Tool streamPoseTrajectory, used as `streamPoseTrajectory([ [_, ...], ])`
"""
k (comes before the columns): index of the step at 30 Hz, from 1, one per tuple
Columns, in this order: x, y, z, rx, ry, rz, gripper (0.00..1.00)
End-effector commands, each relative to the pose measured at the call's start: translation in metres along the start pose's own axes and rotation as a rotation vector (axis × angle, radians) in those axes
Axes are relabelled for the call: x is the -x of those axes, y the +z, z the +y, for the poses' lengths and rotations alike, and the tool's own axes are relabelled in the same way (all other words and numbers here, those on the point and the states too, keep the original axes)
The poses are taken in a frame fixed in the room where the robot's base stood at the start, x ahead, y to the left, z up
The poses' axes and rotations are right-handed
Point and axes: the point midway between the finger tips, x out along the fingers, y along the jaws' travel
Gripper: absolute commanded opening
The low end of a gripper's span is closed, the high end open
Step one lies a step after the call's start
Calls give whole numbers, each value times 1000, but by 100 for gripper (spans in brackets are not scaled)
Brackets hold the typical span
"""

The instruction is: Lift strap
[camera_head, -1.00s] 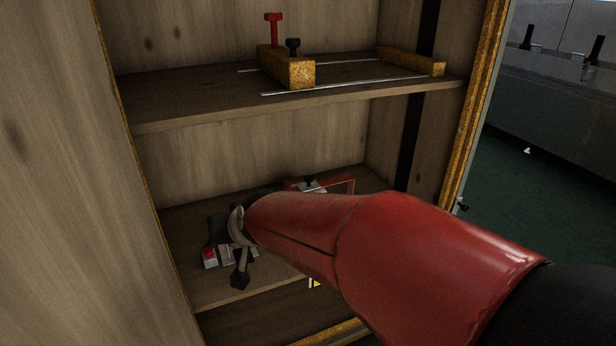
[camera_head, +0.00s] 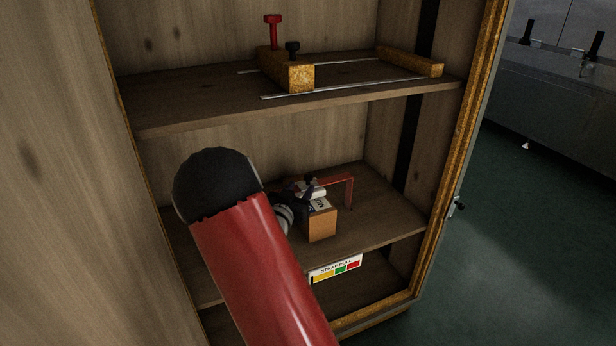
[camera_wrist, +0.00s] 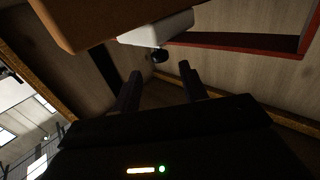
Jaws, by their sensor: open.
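A wooden block (camera_head: 322,226) with a white label stands on the middle shelf. A white piece (camera_head: 310,189) with a black knob sits by its top. A thin red angular band or frame (camera_head: 338,180) rises behind it; I cannot tell whether this is the strap.
A sign reading roughly "STRAP PULL" (camera_head: 336,269) with coloured fields is on the shelf's front edge. The upper shelf (camera_head: 200,105) holds a wooden jig (camera_head: 288,72) with a red post and rails. The cabinet's right frame (camera_head: 470,120) stands close by.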

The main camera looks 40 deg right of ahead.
Motion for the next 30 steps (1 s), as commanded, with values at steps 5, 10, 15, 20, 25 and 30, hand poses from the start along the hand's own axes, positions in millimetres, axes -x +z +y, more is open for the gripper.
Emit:
streamPoseTrajectory([
  [5,-28,-1,1,-1,2,0,43],
  [10,-54,-1,1,-1,1,0,43],
  [15,-68,0,0,-1,-2,-2,43],
  [20,-71,0,0,-1,-2,-2,43],
  [25,-71,0,0,-1,-2,-3,39],
  [30,-71,0,0,-1,-2,-3,17],
])
